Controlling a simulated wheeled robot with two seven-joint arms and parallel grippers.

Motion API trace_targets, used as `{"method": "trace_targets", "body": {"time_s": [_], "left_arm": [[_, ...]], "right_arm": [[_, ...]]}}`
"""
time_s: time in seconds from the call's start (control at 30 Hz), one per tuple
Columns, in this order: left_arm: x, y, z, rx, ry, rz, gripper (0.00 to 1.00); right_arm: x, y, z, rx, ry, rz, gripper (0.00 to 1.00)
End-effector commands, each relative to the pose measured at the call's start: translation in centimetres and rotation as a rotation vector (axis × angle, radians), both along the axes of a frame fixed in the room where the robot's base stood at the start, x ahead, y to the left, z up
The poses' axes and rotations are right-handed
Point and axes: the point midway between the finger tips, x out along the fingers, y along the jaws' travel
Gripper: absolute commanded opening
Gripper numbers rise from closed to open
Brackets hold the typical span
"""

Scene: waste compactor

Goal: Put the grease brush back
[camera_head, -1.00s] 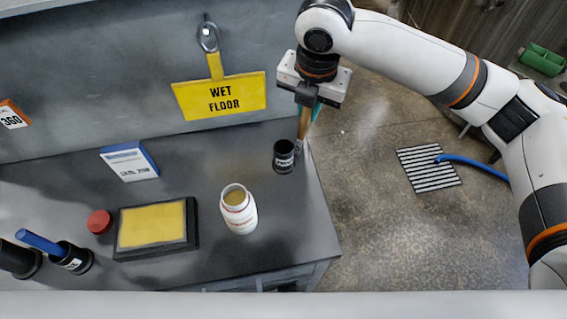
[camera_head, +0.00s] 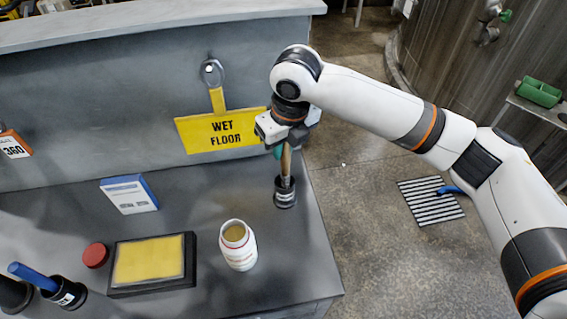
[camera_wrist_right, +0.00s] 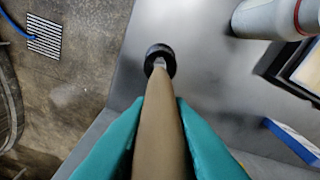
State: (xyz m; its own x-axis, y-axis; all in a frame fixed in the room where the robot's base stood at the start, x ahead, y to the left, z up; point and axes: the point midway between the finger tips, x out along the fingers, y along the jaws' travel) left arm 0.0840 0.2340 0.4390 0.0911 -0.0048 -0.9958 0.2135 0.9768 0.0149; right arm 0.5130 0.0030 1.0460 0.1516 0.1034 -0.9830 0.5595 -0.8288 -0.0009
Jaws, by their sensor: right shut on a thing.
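My right gripper (camera_head: 283,149) is shut on the grease brush (camera_head: 286,162), near the right end of the workbench. In the right wrist view the teal fingers (camera_wrist_right: 159,108) close on both sides of its tan handle (camera_wrist_right: 158,128). The brush points down, nearly upright, and its lower end enters the mouth of the black cup holder (camera_head: 285,194). The cup also shows in the right wrist view (camera_wrist_right: 151,52), with the pale ferrule at its opening. The bristles are hidden, so how deep they sit is unclear. My left gripper is out of view.
A white jar (camera_head: 239,250) stands left of and nearer than the cup. A yellow pad in a black tray (camera_head: 193,267), a red lid (camera_head: 95,255) and a blue-white box (camera_head: 130,194) lie farther left. A wet-floor sign (camera_head: 222,130) hangs behind. The bench's right edge is close.

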Motion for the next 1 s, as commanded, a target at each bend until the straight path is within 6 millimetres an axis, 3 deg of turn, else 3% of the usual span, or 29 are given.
{"method": "trace_targets", "body": {"time_s": [0.4,0.73,0.77,0.83,0.87,1.0], "left_arm": [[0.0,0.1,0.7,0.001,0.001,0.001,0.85],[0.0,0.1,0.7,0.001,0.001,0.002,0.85],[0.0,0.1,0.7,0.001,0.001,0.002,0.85],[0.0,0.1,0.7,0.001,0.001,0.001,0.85],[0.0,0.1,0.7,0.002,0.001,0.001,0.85],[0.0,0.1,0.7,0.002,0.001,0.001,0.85]], "right_arm": [[0.0,0.0,-4.3,0.0,0.001,-0.001,0.0],[0.0,0.0,-4.7,0.0,0.0,-0.001,0.0],[0.0,0.0,-4.6,0.001,-0.001,-0.001,0.22],[0.0,0.0,-4.6,0.001,-0.001,-0.001,0.34],[0.0,0.0,-4.6,0.001,-0.001,-0.001,0.39],[0.0,0.0,-4.6,0.001,-0.001,-0.001,0.39]]}}
